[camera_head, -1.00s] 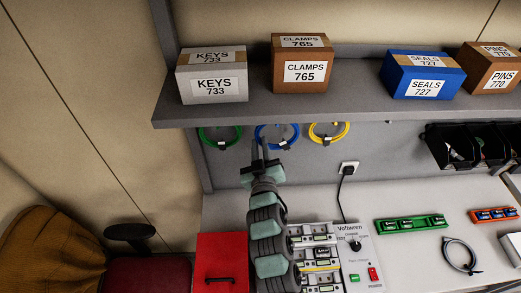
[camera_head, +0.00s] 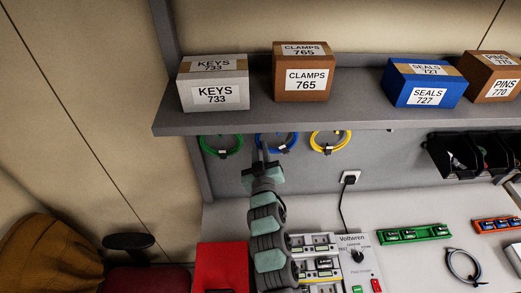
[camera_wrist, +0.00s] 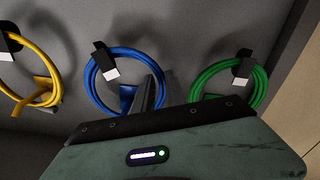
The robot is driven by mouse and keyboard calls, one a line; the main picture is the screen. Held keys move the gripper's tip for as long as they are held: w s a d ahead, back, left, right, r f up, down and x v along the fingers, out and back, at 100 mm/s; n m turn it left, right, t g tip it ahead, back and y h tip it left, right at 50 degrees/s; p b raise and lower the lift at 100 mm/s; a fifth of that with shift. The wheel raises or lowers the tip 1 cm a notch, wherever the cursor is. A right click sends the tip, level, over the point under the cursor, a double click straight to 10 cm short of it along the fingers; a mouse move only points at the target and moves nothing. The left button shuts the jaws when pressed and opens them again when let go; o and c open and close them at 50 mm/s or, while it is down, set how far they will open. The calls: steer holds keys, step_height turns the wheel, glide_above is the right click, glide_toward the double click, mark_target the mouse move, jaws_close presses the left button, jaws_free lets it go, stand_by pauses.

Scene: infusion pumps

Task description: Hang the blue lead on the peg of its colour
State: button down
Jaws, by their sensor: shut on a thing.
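The blue lead (camera_head: 276,146) is a coiled ring against the grey back panel below the shelf, between a green and a yellow lead. In the wrist view the blue coil (camera_wrist: 93,91) has a dark tie and a pale plug at its upper edge. A blue peg (camera_wrist: 127,97) shows at the coil's lower right; I cannot tell whether the coil bears on it. My gripper (camera_head: 261,156) reaches up to the left part of the blue coil. Its narrow fingers (camera_wrist: 157,90) are shut on the coil's edge in the wrist view, where the grasp is partly hidden.
The green lead (camera_head: 221,146) and yellow lead (camera_head: 330,141) hang close on either side. The shelf (camera_head: 330,119) with labelled boxes overhangs the leads. Below are a control panel (camera_head: 355,262), a red box (camera_head: 221,268) and a wall socket with a black cable (camera_head: 350,178).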

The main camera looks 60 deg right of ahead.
steer(key=shift+f, duration=0.15)
steer(key=c, duration=1.3)
jaws_free()
steer(key=shift+a, duration=0.15)
steer(key=b+v, duration=0.3)
steer(key=v, duration=0.7)
steer(key=shift+s+a, duration=0.2)
steer(key=shift+s, duration=0.1)
steer(key=shift+w, duration=0.1)
